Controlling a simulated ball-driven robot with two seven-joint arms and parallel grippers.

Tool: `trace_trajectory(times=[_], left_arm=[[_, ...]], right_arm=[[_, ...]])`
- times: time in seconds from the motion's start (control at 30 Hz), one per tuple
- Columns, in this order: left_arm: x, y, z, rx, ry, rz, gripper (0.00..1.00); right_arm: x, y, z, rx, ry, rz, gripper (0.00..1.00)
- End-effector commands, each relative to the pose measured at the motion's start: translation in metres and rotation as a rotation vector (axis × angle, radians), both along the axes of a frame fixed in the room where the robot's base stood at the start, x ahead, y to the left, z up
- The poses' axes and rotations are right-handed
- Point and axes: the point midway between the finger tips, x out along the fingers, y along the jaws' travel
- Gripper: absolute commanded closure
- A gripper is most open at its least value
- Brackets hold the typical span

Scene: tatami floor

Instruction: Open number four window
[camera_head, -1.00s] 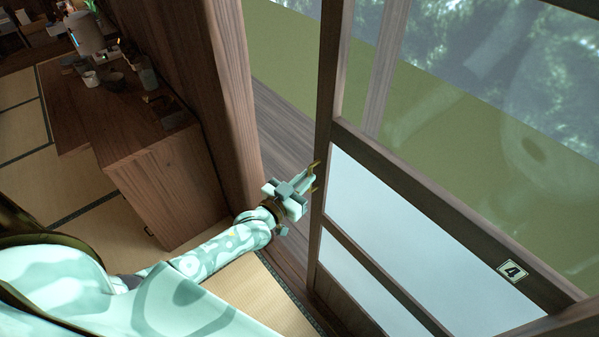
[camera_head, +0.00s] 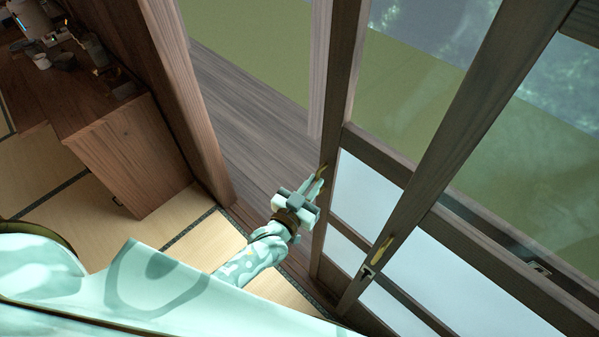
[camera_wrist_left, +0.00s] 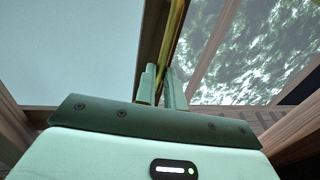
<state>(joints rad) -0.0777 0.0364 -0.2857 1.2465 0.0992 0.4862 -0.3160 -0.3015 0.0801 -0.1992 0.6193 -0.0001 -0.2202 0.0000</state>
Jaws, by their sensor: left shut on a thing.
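The number four window is a dark wood-framed sliding panel (camera_head: 338,120) with clear glass above and pale panes below. A small plate (camera_head: 540,267) shows at right, too dim to read now. My left gripper (camera_head: 320,178) is at the panel's left edge, shut on its brass handle (camera_head: 322,169). In the left wrist view, the two fingers (camera_wrist_left: 162,88) stand on either side of the brass bar (camera_wrist_left: 174,35). An open gap with grey deck boards (camera_head: 245,110) shows between the panel and the wooden post. My right gripper is not in view.
A second framed panel (camera_head: 455,130) overlaps the window at right, with its own brass handle (camera_head: 382,250). A wooden post (camera_head: 180,100) stands left of the gap. A wooden counter (camera_head: 135,150) with small items and tatami floor (camera_head: 90,207) lie further left.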

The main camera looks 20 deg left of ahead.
Motion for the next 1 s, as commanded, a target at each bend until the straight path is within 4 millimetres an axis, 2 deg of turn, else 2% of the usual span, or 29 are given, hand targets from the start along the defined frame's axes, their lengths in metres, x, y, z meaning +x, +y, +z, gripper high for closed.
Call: trace_trajectory(times=[0.1,0.3,0.7,0.73,0.77,1.0], left_arm=[[-0.007,-0.015,0.000,-0.003,0.002,0.001,1.00],[-0.012,-0.029,-0.001,-0.001,0.001,0.000,1.00],[-0.013,-0.031,-0.001,0.000,0.000,0.001,1.00],[-0.013,-0.031,-0.001,0.000,0.000,0.001,0.84],[-0.013,-0.030,-0.001,0.000,0.000,0.001,0.80],[-0.013,-0.030,0.000,0.000,-0.001,0.001,0.80]], right_arm=[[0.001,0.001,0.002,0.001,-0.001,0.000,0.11],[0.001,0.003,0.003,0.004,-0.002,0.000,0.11],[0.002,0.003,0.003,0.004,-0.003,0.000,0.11],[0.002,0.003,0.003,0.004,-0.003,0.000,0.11],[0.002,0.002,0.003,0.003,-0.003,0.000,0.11],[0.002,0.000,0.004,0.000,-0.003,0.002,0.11]])
